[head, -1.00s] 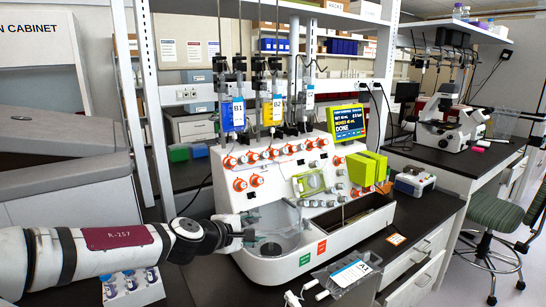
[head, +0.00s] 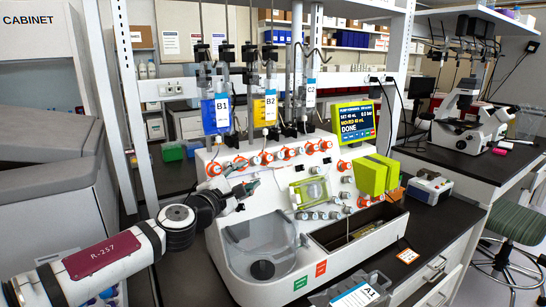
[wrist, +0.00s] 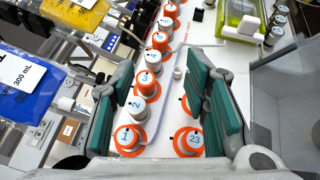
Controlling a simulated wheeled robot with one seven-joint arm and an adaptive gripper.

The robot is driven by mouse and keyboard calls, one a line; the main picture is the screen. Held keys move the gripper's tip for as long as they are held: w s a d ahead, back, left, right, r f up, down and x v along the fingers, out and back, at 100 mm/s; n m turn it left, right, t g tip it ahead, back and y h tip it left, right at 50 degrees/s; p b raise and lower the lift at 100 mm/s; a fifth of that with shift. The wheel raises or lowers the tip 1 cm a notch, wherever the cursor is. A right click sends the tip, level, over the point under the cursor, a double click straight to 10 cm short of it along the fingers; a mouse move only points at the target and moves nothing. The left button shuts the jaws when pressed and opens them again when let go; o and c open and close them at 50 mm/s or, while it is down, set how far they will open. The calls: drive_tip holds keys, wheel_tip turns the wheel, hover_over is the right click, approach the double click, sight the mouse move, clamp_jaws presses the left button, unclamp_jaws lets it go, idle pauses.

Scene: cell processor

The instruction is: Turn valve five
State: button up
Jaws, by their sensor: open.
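My gripper (head: 245,192) is open and empty in front of the left part of the white processor panel. In the wrist view its teal finger pads (wrist: 165,100) stand apart, with low-numbered knobs showing between them. Valve five appears to be the orange-based knob (wrist: 160,40) further up the row, beyond the fingertips; its number is too small to read surely. In the head view it seems to be the orange knob (head: 266,158) in the upper row. Knobs 1 (wrist: 128,138), 2 (wrist: 137,104) and 3 (wrist: 146,82) are nearer my gripper.
Knob 23 (wrist: 192,141) is near the right finger. Blue bag B1 (head: 216,115) and yellow bag B2 (head: 264,110) hang above the row. A clear basin (head: 262,245) is below my gripper. The screen (head: 356,122) reads DONE. A green-framed part (head: 310,192) sits mid-panel.

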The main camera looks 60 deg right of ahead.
sight(270, 158)
drive_tip(key=d, duration=0.9)
drive_tip(key=w+d+p, duration=0.1)
drive_tip(key=d, duration=0.3)
drive_tip(key=shift+d, duration=0.4)
clamp_jaws()
